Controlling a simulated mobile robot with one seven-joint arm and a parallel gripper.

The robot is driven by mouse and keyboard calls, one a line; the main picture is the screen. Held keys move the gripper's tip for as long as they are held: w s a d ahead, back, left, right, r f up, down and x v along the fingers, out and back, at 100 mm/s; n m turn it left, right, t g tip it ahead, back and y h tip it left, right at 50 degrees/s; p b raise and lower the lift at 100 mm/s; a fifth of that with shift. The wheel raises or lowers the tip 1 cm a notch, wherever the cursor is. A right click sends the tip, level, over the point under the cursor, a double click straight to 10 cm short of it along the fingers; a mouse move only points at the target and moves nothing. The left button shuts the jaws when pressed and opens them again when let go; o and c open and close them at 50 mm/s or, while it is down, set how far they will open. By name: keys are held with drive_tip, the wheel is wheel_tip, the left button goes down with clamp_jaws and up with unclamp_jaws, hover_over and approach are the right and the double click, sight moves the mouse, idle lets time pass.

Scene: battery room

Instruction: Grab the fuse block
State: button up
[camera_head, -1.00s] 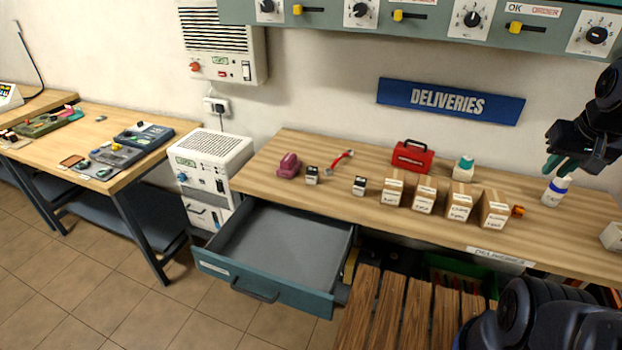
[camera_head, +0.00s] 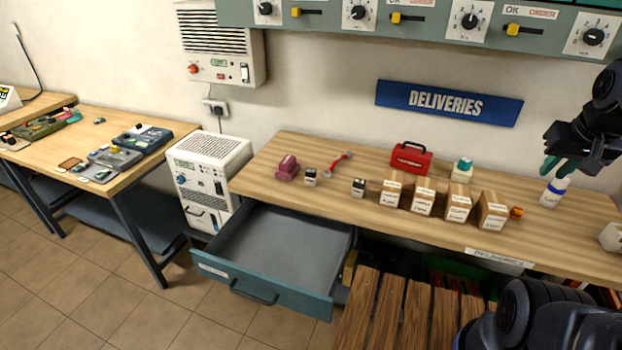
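No block in view can be read as the fuse block for certain. On the deliveries table a magenta block (camera_head: 287,168) lies at the left end. Two small dark blocks with light tops stand near it, a left one (camera_head: 311,177) and a right one (camera_head: 358,187). My gripper (camera_head: 556,165) is at the right, with its dark body and teal fingers pointing down. Its fingers look apart, with nothing visible between them. It appears just above a white bottle with a blue label (camera_head: 553,192), far right of the small blocks; I cannot tell whether it touches the bottle.
Several cardboard boxes (camera_head: 423,196) stand in a row mid-table, before a red toolbox (camera_head: 411,158) and a teal-topped jar (camera_head: 462,170). A red-handled tool (camera_head: 338,163) lies behind the small blocks. An open, empty drawer (camera_head: 254,292) juts out below the table's left end.

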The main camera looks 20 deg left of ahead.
drive_tip(key=o, duration=0.6)
